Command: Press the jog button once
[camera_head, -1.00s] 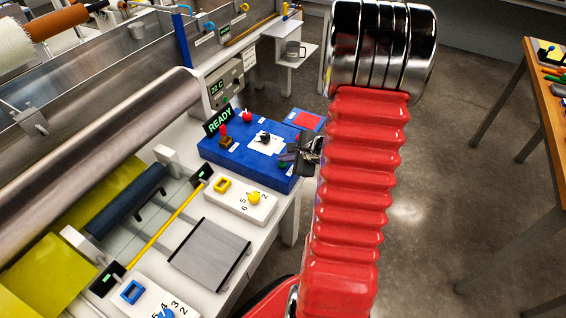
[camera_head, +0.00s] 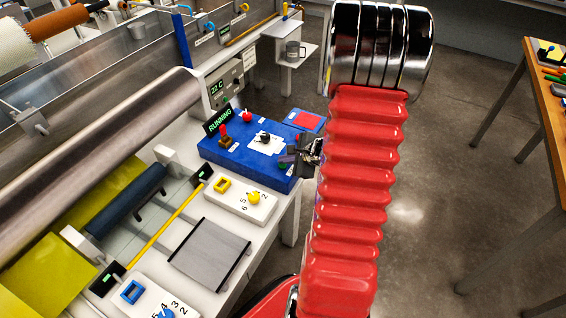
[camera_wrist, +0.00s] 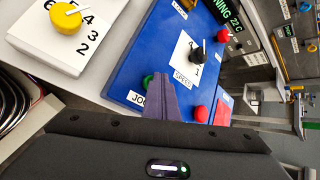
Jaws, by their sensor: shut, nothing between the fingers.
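The jog button is a green button (camera_wrist: 148,79) beside the "JOG" label on the blue control box (camera_wrist: 128,65). In the wrist view my gripper (camera_wrist: 158,80) is shut and empty, its dark fingertips overlapping the green button and hiding part of it. I cannot tell whether they touch it. In the head view my gripper (camera_head: 300,158) is at the box's right front edge, partly hidden behind my red arm. The display (camera_head: 219,121) above the box reads "RUNNING" in green.
The box also carries a black speed knob (camera_wrist: 198,53), a red button (camera_wrist: 223,36) and a red-topped lever (camera_head: 224,135). A white panel with a yellow knob (camera_head: 254,198) stands in front. A large metal roller (camera_head: 100,140) lies left.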

